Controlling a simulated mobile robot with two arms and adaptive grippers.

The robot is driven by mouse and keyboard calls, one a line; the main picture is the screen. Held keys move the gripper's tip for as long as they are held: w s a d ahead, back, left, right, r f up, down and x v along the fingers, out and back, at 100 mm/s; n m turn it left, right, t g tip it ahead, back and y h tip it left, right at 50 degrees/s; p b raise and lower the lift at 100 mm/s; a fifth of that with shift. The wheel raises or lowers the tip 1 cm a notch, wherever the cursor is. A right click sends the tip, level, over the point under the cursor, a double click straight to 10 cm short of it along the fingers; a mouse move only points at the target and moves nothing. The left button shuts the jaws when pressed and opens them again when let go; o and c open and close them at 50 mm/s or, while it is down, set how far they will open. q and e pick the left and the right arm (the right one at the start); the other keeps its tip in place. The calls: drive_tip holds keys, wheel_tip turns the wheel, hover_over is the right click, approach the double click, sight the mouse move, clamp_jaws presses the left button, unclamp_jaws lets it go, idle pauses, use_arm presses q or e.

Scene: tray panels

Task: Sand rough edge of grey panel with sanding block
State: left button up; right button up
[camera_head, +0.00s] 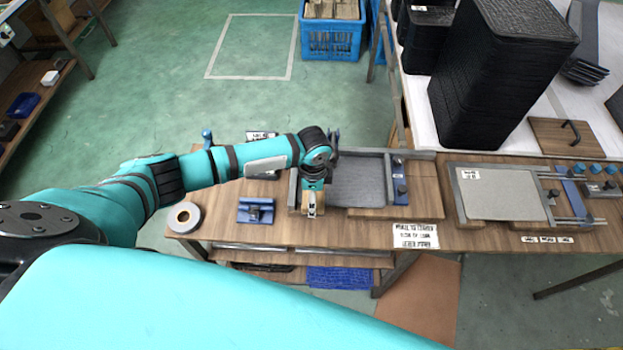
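A dark grey panel (357,183) lies flat in a metal-framed fixture (410,154) on the wooden workbench, with a blue clamp (399,183) at its right side. My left arm reaches in from the left, and my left gripper (312,208) points down at the panel's left edge, by the fixture's front left corner. A small tan piece shows at the gripper's tip; I cannot tell whether it is the sanding block or part of the bench fixture. The finger opening is too small to make out. The panel's rough edge cannot be made out. My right gripper is not in view.
A blue holder (256,210) and a tape roll (184,217) sit left of the fixture. A lighter grey panel (500,195) lies in a second frame at the right. Black stacked trays (490,70) stand behind. A white label (415,236) lies at the front edge.

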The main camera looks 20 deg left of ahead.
use_arm(q)
drive_tip(key=shift+w+d+r+p, duration=0.1)
drive_tip(key=shift+d+r+p, duration=0.1)
drive_tip(key=shift+r+p, duration=0.7)
drive_tip(key=shift+a+r+p, duration=0.1)
drive_tip(key=shift+r+p, duration=0.45)
drive_tip(key=shift+r, duration=0.3)
drive_tip(key=shift+r+p, duration=0.55)
drive_tip(key=shift+r, duration=0.35)
drive_tip(key=shift+f, duration=0.1)
